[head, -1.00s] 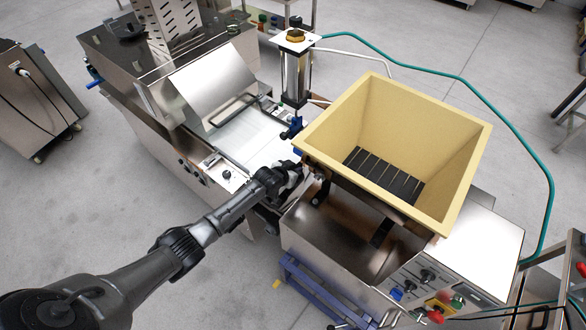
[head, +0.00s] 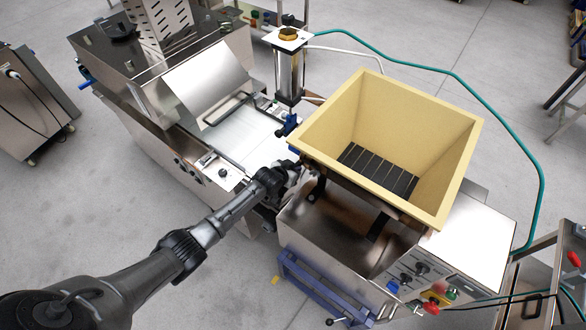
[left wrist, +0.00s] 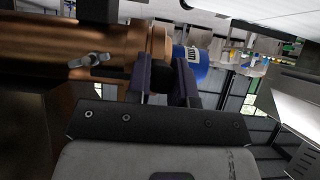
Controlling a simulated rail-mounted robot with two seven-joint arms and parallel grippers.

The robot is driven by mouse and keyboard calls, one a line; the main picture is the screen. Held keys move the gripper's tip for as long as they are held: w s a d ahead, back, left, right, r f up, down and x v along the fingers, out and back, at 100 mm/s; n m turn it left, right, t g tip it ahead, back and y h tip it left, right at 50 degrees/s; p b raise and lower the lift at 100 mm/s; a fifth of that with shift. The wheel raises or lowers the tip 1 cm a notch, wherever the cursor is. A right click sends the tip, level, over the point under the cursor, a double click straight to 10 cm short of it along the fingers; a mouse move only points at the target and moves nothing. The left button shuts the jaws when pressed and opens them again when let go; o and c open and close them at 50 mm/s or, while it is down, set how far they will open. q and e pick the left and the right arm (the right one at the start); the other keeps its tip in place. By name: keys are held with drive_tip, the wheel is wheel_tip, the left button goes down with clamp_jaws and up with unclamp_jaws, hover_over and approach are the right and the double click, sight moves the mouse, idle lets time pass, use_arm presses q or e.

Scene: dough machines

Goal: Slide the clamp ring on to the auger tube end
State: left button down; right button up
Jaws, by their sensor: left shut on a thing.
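My left gripper (head: 291,172) reaches in between the two machines, below the left corner of the yellow hopper. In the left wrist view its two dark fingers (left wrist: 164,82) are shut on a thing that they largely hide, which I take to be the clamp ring. A coppery band (left wrist: 160,42) shows just above the fingers, at the end of a coppery, shiny tube (left wrist: 40,48), apparently the auger tube. A silver wing-shaped fastener (left wrist: 90,60) sits on the tube's side. I cannot tell whether ring and tube touch. My right gripper is not in view.
The yellow hopper (head: 455,170) overhangs the gripper's right side. A steel machine with a white bed (head: 235,145) stands on the left, with a clear cylinder (head: 290,75) behind. A blue cylindrical part (left wrist: 190,62) lies close beyond the fingers. A teal hose (head: 480,95) runs behind.

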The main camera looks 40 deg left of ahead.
use_arm(q)
drive_tip(key=shift+w+d+r, duration=0.1)
drive_tip(key=shift+d+r, duration=0.05)
drive_tip(key=shift+d, duration=0.05)
drive_tip(key=c, duration=1.3)
unclamp_jaws()
drive_tip(key=o, duration=0.3)
drive_tip(key=shift+d, duration=0.1)
drive_tip(key=shift+o, duration=0.9)
drive_tip(key=shift+f, duration=0.2)
drive_tip(key=shift+o, duration=1.1)
drive_tip(key=shift+s+r, duration=0.15)
drive_tip(key=shift+s, duration=0.05)
drive_tip(key=shift+s+r+p, duration=0.15)
drive_tip(key=shift+p, duration=0.3)
drive_tip(key=shift+p+v, duration=0.9)
drive_tip(key=shift+p, duration=0.3)
drive_tip(key=shift+p+v, duration=0.85)
drive_tip(key=shift+p, duration=0.2)
